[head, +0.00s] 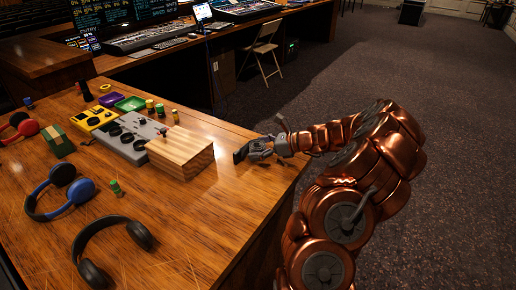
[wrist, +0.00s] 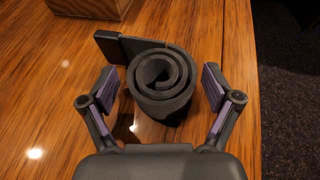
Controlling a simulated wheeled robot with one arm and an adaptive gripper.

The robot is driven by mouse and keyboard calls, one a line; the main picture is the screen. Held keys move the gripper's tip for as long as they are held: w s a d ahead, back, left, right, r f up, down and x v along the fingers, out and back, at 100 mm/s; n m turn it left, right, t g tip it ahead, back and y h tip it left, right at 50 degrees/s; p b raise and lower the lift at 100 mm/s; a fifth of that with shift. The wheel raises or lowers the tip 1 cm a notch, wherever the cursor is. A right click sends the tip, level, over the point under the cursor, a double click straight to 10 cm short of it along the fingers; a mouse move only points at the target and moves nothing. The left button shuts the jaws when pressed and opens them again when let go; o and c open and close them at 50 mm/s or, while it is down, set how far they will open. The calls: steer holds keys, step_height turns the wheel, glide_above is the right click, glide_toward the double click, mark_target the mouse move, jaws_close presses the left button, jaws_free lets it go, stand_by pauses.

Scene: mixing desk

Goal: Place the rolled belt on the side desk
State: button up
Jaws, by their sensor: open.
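The rolled belt (wrist: 160,88) is a dark grey coil with a flat end sticking out to the left. In the wrist view it stands on the wooden desk between the two spread fingers of my gripper (wrist: 161,84). The fingers are open, with a gap visible on the left side; on the right the finger is very close to the coil, and I cannot tell if it touches. In the head view my gripper (head: 257,150) is low over the right edge of the near desk (head: 170,235), and the belt is mostly hidden there.
A wooden block (head: 180,153) stands left of my gripper. Further left are a grey control box (head: 128,137), blue headphones (head: 60,190) and black headphones (head: 110,245). Another desk (head: 190,60) with mixing consoles stands behind, with a folding chair (head: 262,50) beside it.

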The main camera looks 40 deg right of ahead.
steer(key=shift+r, duration=0.2)
steer(key=v, duration=1.2)
steer(key=shift+d+b, duration=0.1)
steer(key=shift+b, duration=0.25)
steer(key=s+a+r+n+g+y, duration=0.15)
steer(key=a+n+g, duration=0.4)
steer(key=a, duration=0.95)
steer(key=s+a+r+n+g, duration=0.25)
steer(key=a+n, duration=0.65)
steer(key=a, duration=0.6)
steer(key=s+a+f+n+g+h, duration=0.2)
steer(key=s+a+n+g+h, duration=0.2)
steer(key=s+a+n, duration=0.6)
steer(key=s+d+f+n+h, duration=0.1)
steer(key=s+d+n+h, duration=0.1)
steer(key=s, duration=0.4)
steer(key=s+d+f+n+g+h, duration=0.1)
steer(key=s+d+n+h, duration=0.1)
steer(key=s, duration=0.5)
steer(key=shift+d+n+h, duration=0.35)
steer(key=shift+d+h, duration=0.1)
steer(key=shift+d, duration=0.15)
